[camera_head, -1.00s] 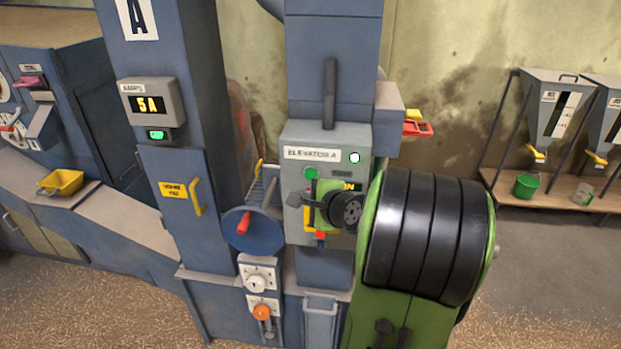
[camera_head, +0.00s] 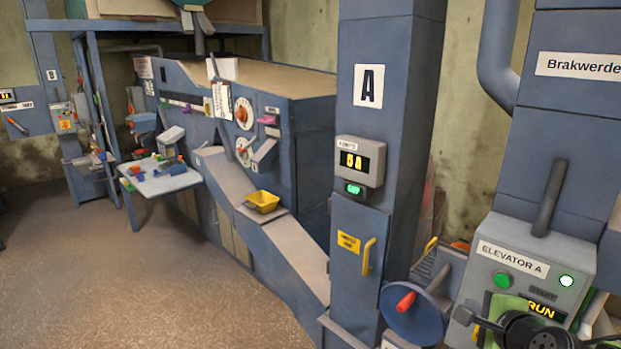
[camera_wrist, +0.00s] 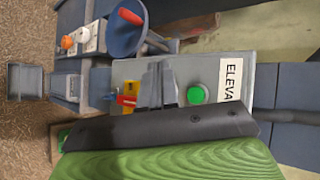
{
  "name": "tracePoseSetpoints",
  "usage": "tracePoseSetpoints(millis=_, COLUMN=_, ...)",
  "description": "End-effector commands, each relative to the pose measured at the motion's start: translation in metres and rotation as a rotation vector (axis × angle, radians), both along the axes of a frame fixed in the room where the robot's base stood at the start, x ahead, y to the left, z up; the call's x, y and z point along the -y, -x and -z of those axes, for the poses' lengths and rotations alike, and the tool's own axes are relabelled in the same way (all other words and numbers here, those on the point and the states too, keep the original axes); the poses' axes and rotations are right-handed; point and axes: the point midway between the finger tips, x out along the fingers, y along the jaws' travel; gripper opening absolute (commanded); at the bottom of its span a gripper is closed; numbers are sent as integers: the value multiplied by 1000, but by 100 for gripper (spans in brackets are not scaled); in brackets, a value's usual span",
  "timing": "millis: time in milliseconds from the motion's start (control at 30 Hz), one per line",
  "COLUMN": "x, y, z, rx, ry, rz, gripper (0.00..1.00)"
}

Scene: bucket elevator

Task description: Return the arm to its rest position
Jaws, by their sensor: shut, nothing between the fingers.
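My gripper (camera_head: 466,317) shows at the bottom right of the head view, in front of the grey Elevator A panel (camera_head: 500,275). In the wrist view my gripper (camera_wrist: 159,66) has its two dark fingers together, with nothing between them. The same panel (camera_wrist: 137,73) is behind the fingers, with a green button (camera_wrist: 198,94) beside them. I cannot tell from these views whether the fingers touch the panel. Most of my arm is outside the head view or cut off at its lower right corner.
The blue column marked A (camera_head: 385,110) has a yellow-handled door (camera_head: 359,240). A blue wheel with a red handle (camera_head: 413,312) stands in front. A yellow scoop (camera_head: 262,201) rests on a ledge at the left. The floor (camera_head: 180,290) at lower left is clear.

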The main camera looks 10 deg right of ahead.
Motion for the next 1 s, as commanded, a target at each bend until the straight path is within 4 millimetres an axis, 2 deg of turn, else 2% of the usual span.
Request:
tracePoseSetpoints(millis=33, x=-34, y=-2, z=1, rx=-57, ry=100, rz=-116, gripper=0)
tracePoseSetpoints(millis=100, x=-83, y=7, z=5, rx=-171, ry=289, rz=-317, gripper=0)
tracePoseSetpoints(millis=167, x=-121, y=24, z=9, rx=-261, ry=455, rz=-490, gripper=0)
tracePoseSetpoints(millis=233, x=-159, y=52, z=14, rx=-348, ry=653, rz=-696, gripper=0)
tracePoseSetpoints(millis=333, x=-196, y=104, z=21, rx=-444, ry=916, rz=-985, gripper=0)
tracePoseSetpoints(millis=433, x=-211, y=151, z=28, rx=-494, ry=1099, rz=-1208, gripper=0)
tracePoseSetpoints(millis=500, x=-214, y=173, z=32, rx=-509, ry=1172, rz=-1310, gripper=0)
tracePoseSetpoints(millis=567, x=-215, y=183, z=34, rx=-516, ry=1205, rz=-1359, gripper=0)
tracePoseSetpoints(millis=667, x=-214, y=188, z=34, rx=-521, ry=1220, rz=-1386, gripper=0)
tracePoseSetpoints(millis=1000, x=-214, y=187, z=33, rx=-522, ry=1217, rz=-1381, gripper=0)
